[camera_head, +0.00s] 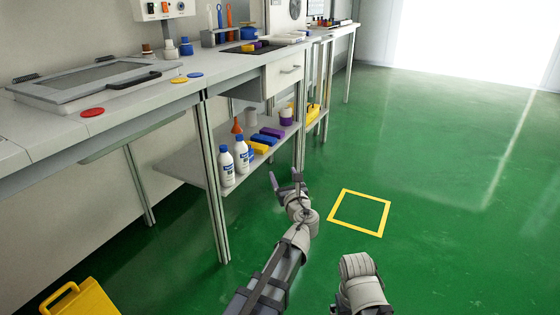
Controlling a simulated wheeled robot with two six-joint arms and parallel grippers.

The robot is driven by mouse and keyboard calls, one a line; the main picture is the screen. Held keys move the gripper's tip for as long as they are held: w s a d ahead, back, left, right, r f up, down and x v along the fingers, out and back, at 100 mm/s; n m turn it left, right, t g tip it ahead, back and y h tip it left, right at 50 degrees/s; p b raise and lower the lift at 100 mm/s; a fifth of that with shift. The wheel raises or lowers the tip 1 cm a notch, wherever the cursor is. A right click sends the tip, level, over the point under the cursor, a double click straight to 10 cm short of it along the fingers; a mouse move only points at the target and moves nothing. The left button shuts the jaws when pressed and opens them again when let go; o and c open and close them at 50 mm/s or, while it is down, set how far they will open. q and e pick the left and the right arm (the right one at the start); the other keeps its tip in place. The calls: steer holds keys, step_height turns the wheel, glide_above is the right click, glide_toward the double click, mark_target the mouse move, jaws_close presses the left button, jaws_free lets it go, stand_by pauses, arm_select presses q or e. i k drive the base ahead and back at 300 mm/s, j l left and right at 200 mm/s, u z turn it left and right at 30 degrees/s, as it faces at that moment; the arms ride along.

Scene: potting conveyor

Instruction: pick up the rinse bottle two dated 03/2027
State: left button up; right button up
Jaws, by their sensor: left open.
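Two white bottles stand upright side by side at the front left of the lower shelf (180,163). The left bottle (226,168) has a blue label and a dark cap. The right bottle (241,158) looks alike and stands just behind it. The printing on both labels is too small to read, so I cannot tell which is dated 03/2027. My left gripper (285,183) is open and empty, to the right of the bottles and apart from them. My right arm shows at the bottom right, but its fingers are not visible.
Blue and yellow blocks (262,142), an orange funnel (237,126) and a purple-banded container (286,117) stand behind the bottles. A table leg (215,180) rises left of them. The worktop overhangs the shelf. Green floor with a yellow square (384,216) is clear to the right.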

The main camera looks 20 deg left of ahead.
mark_target(240, 149)
steer(key=z, duration=0.9)
steer(key=j+z, duration=0.1)
steer(key=z, duration=0.35)
steer(key=i+z, duration=0.1)
steer(key=z, duration=0.85)
steer(key=j+z, duration=0.1)
steer(key=z, duration=0.8)
steer(key=j+z, duration=0.1)
steer(key=z, duration=0.35)
steer(key=k+j+z, duration=0.1)
steer(key=z, duration=0.95)
steer(key=k+j, duration=0.1)
steer(key=u, duration=0.6)
steer(key=k+u, duration=0.1)
steer(key=u, duration=0.55)
steer(key=j+u, duration=0.1)
steer(key=u, duration=0.5)
steer(key=k+u, duration=0.1)
steer(key=u, duration=0.55)
steer(key=j+u, duration=0.1)
steer(key=u, duration=0.5)
steer(key=j+u, duration=0.1)
steer(key=u, duration=1.15)
steer(key=j+u, duration=0.1)
steer(key=u, duration=0.5)
steer(key=i, duration=0.05)
